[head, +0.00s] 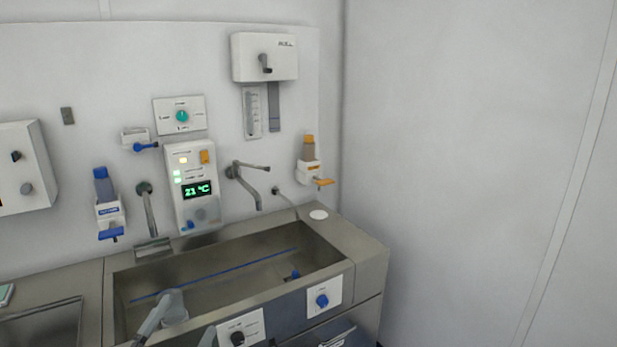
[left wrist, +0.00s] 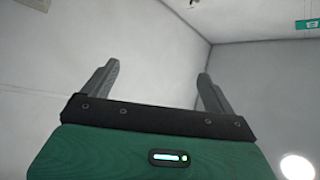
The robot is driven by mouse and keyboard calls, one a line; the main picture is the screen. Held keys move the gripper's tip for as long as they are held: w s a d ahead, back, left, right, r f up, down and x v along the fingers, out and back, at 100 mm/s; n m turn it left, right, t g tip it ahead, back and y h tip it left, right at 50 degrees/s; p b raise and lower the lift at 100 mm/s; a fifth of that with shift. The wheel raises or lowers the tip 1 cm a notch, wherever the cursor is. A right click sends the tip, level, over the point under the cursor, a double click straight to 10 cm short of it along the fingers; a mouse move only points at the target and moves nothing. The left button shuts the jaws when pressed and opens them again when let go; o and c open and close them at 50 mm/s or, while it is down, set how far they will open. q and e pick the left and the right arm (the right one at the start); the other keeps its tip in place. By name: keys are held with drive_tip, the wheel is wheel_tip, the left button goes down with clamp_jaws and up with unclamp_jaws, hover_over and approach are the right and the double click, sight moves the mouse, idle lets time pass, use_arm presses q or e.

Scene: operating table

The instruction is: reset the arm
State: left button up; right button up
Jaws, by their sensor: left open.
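My left gripper (left wrist: 158,70) shows in the left wrist view. Its two dark grey fingers stand wide apart with nothing between them. In the head view, grey jointed parts rise from the bottom edge in front of the sink; I cannot make out the fingertips there. My right gripper is not in view.
A steel sink (head: 357,241) stands against the wall panel. Above it are a control unit with a display (head: 197,190), taps (head: 248,181), a blue-topped dispenser (head: 107,207), an orange-topped dispenser (head: 309,167) and a white box (head: 264,45). The wall at right is bare.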

use_arm(q)
drive_tip(key=s+a+f+n+g+y, duration=0.3)
drive_tip(key=s+f+n+g+y, duration=0.15)
drive_tip(key=f+n, duration=0.3)
drive_tip(key=s+a+f+n+g+y, duration=0.35)
drive_tip(key=f+n+y, duration=0.25)
drive_tip(key=f, duration=0.3)
drive_tip(key=s+d+f+n+g+h, duration=0.1)
drive_tip(key=s+d+f+g+h, duration=0.25)
drive_tip(key=s+f+g, duration=0.95)
wheel_tip(320, 180, down, 27)
drive_tip(key=s+d+t, duration=0.1)
drive_tip(key=s+t, duration=0.1)
drive_tip(key=s+a+f+g, duration=0.1)
drive_tip(key=s+a+f, duration=0.2)
drive_tip(key=s+f, duration=1.7)
drive_tip(key=shift+s+f+y, duration=0.3)
drive_tip(key=shift+s+f, duration=0.1)
drive_tip(key=shift+f, duration=0.2)
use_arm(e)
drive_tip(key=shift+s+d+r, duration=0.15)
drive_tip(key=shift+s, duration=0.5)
